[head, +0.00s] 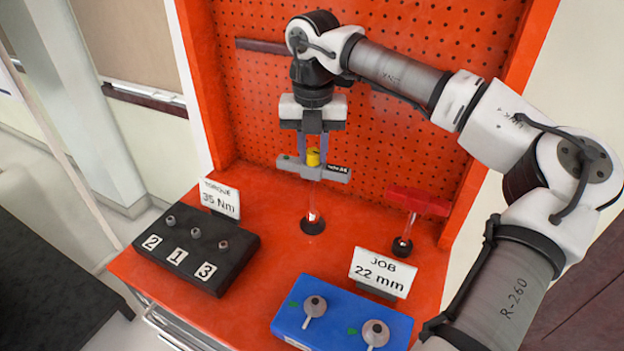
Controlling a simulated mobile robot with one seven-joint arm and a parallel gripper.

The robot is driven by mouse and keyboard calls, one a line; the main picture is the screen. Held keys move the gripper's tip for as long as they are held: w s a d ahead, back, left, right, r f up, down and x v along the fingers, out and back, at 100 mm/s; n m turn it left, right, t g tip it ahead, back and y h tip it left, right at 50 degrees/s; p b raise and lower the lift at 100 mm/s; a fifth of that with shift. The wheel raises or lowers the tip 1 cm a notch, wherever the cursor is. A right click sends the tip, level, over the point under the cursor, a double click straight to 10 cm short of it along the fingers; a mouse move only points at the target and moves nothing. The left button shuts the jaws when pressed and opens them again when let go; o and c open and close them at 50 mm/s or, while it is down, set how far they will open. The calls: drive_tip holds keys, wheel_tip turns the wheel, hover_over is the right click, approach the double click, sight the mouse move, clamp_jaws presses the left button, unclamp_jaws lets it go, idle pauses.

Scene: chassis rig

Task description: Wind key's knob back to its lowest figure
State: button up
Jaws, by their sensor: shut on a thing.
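The key (335,173) has a grey crossbar with small dark lettering at its right end and a green mark at its left. A yellow knob (313,157) sits on top of the middle of the bar. Below the bar, a thin shaft runs down to a dark round foot (312,226) on the red bench. My gripper (313,154) points straight down from above, with one finger on each side of the yellow knob, and is shut on it. Any figures on the knob are too small to read or are hidden by the fingers.
A red T-handled tool (418,201) stands to the right. A black block (195,248) with three sockets and labels 2, 1, 3 lies left. A blue block (341,315) with two round fittings is in front. Signs read TORQUE 35 Nm (220,198) and JOB 22 mm (383,271). A pegboard (250,90) rises behind.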

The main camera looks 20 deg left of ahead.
drive_tip(key=n+p, duration=0.1)
drive_tip(key=n, duration=0.5)
idle(0.3)
drive_tip(key=o, duration=0.6)
drive_tip(key=shift+o, duration=0.2)
drive_tip(key=shift+f+m+b, duration=0.15)
drive_tip(key=shift+m+b, duration=0.4)
drive_tip(key=shift+m, duration=0.55)
drive_tip(key=m+b, duration=0.1)
drive_tip(key=m, duration=0.2)
drive_tip(key=m+b, duration=0.2)
drive_tip(key=m, duration=0.3)
drive_tip(key=shift+m, duration=0.3)
